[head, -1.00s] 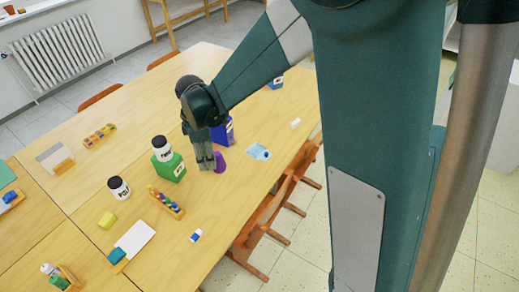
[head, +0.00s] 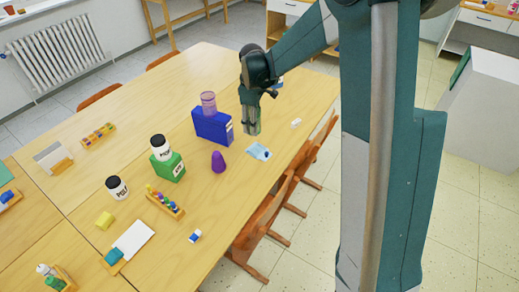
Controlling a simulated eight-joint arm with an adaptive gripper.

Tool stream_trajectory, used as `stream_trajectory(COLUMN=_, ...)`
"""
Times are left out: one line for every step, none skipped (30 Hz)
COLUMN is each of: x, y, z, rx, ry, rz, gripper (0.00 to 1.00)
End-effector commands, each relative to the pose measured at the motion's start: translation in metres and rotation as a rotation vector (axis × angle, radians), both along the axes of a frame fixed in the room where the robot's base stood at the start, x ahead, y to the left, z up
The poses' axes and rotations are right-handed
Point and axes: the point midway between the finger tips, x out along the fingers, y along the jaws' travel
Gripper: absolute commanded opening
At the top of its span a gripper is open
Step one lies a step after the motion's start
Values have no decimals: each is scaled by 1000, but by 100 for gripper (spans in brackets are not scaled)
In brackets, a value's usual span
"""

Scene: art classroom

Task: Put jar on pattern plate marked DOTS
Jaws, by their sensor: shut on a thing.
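My gripper (head: 251,122) hangs above the table, to the right of a blue block (head: 211,128). Its fingers are close together; what they hold cannot be made out. A translucent purple jar (head: 208,103) stands on top of the blue block. A white jar with a black lid (head: 160,147) stands on a green block (head: 167,168), and a similar jar (head: 117,187) stands on the table to the left. The blocks carry small labels, too small to read; I cannot tell which thing is marked DOTS.
A rack of coloured pegs (head: 165,202) and a small blue-and-white block (head: 195,236) are nearer. Wooden chairs (head: 262,222) line the right edge. The table's far part is clear.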

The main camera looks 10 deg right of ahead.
Motion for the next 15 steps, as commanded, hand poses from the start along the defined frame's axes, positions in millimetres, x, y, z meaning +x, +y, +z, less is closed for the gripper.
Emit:
stream_trajectory(x=4, y=-8, z=0, rx=0, ry=0, rz=-17, gripper=26)
stream_trajectory(x=5, y=-12, z=0, rx=0, ry=0, rz=-27, gripper=26)
stream_trajectory(x=8, y=-18, z=0, rx=0, ry=0, rz=-40, gripper=26)
stream_trajectory(x=9, y=-22, z=0, rx=0, ry=0, rz=-50, gripper=26)
stream_trajectory(x=11, y=-26, z=0, rx=0, ry=0, rz=-59, gripper=26)
stream_trajectory(x=13, y=-31, z=0, rx=0, ry=0, rz=-70, gripper=26)
stream_trajectory(x=13, y=-32, z=-3, rx=0, ry=0, rz=-73, gripper=26)
stream_trajectory(x=13, y=-30, z=-9, rx=0, ry=0, rz=-70, gripper=26)
stream_trajectory(x=13, y=-30, z=-14, rx=0, ry=0, rz=-69, gripper=26)
stream_trajectory(x=12, y=-30, z=-18, rx=0, ry=0, rz=-69, gripper=26)
stream_trajectory(x=12, y=-30, z=-21, rx=0, ry=0, rz=-69, gripper=26)
stream_trajectory(x=12, y=-30, z=-25, rx=0, ry=0, rz=-69, gripper=26)
stream_trajectory(x=12, y=-30, z=-29, rx=0, ry=0, rz=-69, gripper=26)
stream_trajectory(x=13, y=-30, z=-33, rx=0, ry=0, rz=-69, gripper=26)
stream_trajectory(x=13, y=-30, z=-38, rx=0, ry=0, rz=-69, gripper=26)
